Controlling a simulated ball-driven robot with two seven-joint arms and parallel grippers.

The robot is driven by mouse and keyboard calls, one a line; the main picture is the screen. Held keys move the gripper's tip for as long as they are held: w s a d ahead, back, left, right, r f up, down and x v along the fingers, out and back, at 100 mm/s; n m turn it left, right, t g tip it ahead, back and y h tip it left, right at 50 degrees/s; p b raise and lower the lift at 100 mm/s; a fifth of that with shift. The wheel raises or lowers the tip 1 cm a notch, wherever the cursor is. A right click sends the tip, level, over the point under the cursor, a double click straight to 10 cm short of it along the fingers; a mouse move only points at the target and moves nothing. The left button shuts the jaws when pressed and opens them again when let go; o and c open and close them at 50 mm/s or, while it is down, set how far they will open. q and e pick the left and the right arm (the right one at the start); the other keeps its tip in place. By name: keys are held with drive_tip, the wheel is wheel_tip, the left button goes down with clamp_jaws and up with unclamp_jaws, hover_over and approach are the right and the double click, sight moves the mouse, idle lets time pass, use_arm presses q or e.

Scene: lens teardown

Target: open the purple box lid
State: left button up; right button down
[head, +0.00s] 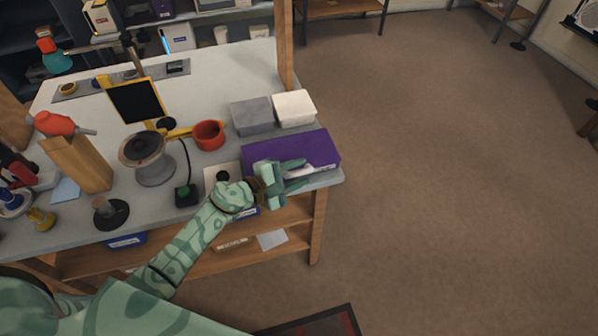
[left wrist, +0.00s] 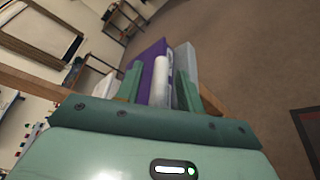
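The purple box (head: 300,146) lies at the front right corner of the workbench. Its purple top looks flat and in place, and a white strip shows along its near side. My left gripper (head: 294,174) is at the box's near side, one finger overlapping the purple in the picture and the other lower. In the left wrist view the two fingers of my left gripper (left wrist: 158,88) stand apart, with the purple box (left wrist: 152,64) and a white rounded part (left wrist: 162,72) seen between them. I cannot tell whether they touch it. My right gripper is not in view.
A grey box (head: 252,116) and a white box (head: 295,108) stand behind the purple box. A red cup (head: 208,134) and a grey stand with a dark round top (head: 150,160) are to the left. Open floor lies right.

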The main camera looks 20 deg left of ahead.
use_arm(q)
drive_tip(key=shift+w+d, duration=0.2)
clamp_jaws()
drive_tip(key=shift+r, duration=0.1)
